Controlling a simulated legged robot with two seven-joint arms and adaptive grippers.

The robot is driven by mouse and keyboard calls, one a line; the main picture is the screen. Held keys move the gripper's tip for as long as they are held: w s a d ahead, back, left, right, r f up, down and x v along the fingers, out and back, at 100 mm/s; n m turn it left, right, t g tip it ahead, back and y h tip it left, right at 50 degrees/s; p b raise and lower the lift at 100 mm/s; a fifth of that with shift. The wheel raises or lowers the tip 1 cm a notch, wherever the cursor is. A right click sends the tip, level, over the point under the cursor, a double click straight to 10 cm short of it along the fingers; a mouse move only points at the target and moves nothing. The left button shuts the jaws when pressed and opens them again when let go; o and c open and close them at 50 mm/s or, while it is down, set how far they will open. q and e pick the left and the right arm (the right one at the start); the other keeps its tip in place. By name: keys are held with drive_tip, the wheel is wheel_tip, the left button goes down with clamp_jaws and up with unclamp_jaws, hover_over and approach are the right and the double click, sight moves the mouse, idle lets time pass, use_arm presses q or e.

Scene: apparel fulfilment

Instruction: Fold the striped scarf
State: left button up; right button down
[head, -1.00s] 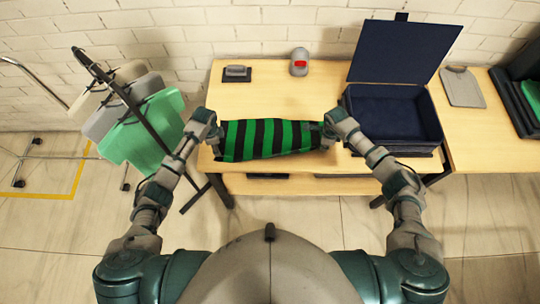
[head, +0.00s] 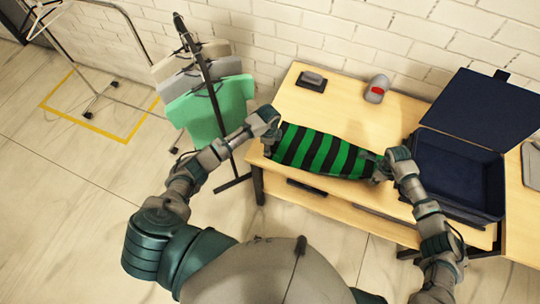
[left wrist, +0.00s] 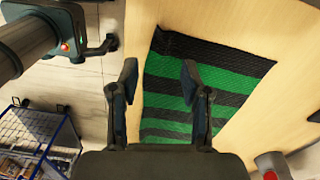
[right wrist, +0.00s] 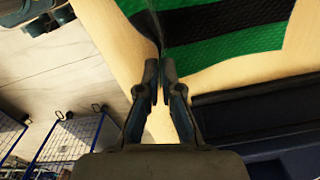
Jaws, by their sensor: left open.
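The green and black striped scarf (head: 318,152) lies as a flattened strip along the front of the wooden table (head: 335,105). It also shows in the left wrist view (left wrist: 190,100) and the right wrist view (right wrist: 230,52). My left gripper (head: 272,135) is at the scarf's left end. Its fingers (left wrist: 158,75) are spread apart and empty, with one finger over the scarf's end. My right gripper (head: 380,172) is at the scarf's right end. Its fingertips (right wrist: 160,70) are nearly together, with the scarf's edge drawn between them. The exact pinch is partly hidden.
An open navy box (head: 455,175) stands right of the scarf. A small dark stand (head: 311,82) and a grey device with a red face (head: 376,89) sit behind it. A garment rack (head: 195,60) stands left of the table. Table between these is clear.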

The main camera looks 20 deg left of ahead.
use_arm(q)
drive_tip(key=shift+f, duration=3.05)
drive_tip(key=shift+f, duration=0.1)
drive_tip(key=shift+f, duration=0.15)
drive_tip(key=shift+s, duration=0.1)
clamp_jaws()
drive_tip(key=shift+r, duration=2.5)
